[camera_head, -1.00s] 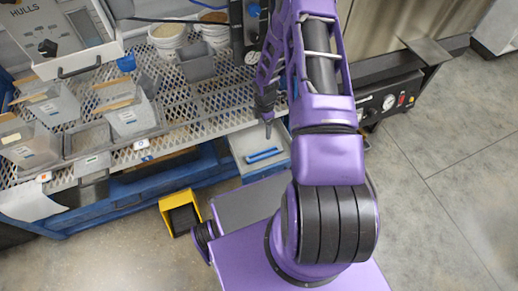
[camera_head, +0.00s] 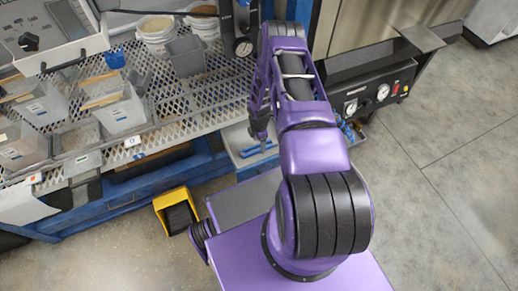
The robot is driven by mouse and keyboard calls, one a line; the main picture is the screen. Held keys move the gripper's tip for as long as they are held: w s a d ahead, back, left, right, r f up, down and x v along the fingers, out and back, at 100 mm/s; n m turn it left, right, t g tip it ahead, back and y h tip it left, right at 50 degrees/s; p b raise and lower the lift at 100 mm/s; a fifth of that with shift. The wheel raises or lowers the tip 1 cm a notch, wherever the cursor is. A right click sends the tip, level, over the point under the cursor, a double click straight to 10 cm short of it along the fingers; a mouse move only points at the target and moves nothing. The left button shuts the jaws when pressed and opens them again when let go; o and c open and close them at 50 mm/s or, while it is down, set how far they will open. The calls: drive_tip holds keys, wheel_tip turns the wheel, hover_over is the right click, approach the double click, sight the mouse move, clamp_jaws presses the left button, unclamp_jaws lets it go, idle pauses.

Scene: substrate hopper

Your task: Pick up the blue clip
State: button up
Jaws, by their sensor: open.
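A long blue clip (camera_head: 256,151) lies on the pale grey surface (camera_head: 243,136) of a low bin or tray at the right end of the mesh bench. My gripper (camera_head: 262,142) points down just above the clip, overlapping its upper edge in this view. It is open, though its fingers are small and partly merged with the dark wrist. I cannot tell whether the fingertips touch the clip. Nothing shows held between them.
The mesh bench (camera_head: 190,98) to the left carries several grey bins, white buckets (camera_head: 159,36) and a control box (camera_head: 54,32). A yellow bin (camera_head: 174,208) stands on the floor. A black gauge panel (camera_head: 362,88) is at right. Floor at far right is clear.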

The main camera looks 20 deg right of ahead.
wheel_tip(320, 180, down, 2)
drive_tip(key=shift+f, duration=0.2)
clamp_jaws()
idle(0.4)
